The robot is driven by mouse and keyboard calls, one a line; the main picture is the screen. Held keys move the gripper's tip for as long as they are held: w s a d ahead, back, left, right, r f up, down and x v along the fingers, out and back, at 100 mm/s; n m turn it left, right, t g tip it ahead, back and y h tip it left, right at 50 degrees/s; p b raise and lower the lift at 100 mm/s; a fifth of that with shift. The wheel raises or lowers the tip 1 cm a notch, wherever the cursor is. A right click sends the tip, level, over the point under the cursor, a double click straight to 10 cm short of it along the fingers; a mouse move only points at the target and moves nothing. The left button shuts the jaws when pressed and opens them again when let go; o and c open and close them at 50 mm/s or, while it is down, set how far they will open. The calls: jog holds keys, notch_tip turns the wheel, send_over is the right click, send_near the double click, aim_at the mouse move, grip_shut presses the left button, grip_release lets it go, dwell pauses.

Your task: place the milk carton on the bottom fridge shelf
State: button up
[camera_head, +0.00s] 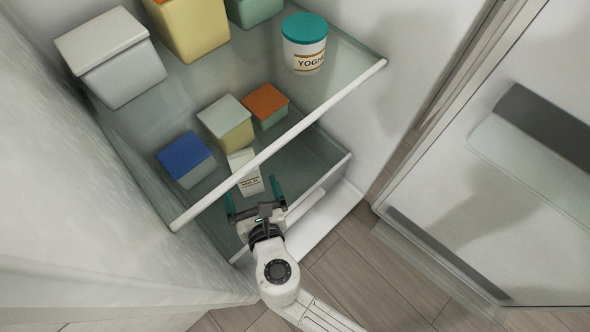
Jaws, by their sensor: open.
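The milk carton (250,184), white with dark print, is on the bottom fridge shelf (300,166), seen partly through the glass shelf above. Part of it is hidden behind the front rim of that upper shelf. My gripper (252,194) is at the front of the lower shelf. Its two dark green fingers are spread apart, one on each side of the carton's near end. I cannot tell whether either finger touches the carton.
The upper glass shelf (350,78) holds a yoghurt tub (304,44) and several boxes. A blue-lidded box (186,158), a yellow box (226,122) and an orange-lidded box (265,105) sit beyond the carton. The open fridge door (440,190) stands at right.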

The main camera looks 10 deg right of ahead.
jog(key=s+d+f+m+g+h, duration=0.1)
jog(key=s+d+m+g+h, duration=0.2)
jog(key=d+m, duration=0.95)
jog(key=d+f+m+g+h, duration=0.1)
jog(key=d+m+g+h, duration=0.35)
jog(key=d+m, duration=0.75)
jog(key=s+d+m+g+y, duration=0.2)
jog(key=s+d+m+g, duration=0.1)
jog(key=s+m, duration=0.4)
jog(key=s+d+m+g+y, duration=0.2)
jog(key=s+d+m+g, duration=0.1)
jog(key=s+m, duration=0.4)
jog(key=s+d, duration=0.1)
jog(key=s, duration=0.2)
jog(key=shift+d+f, duration=0.25)
jog(key=shift+d, duration=0.1)
jog(key=shift+y, duration=0.25)
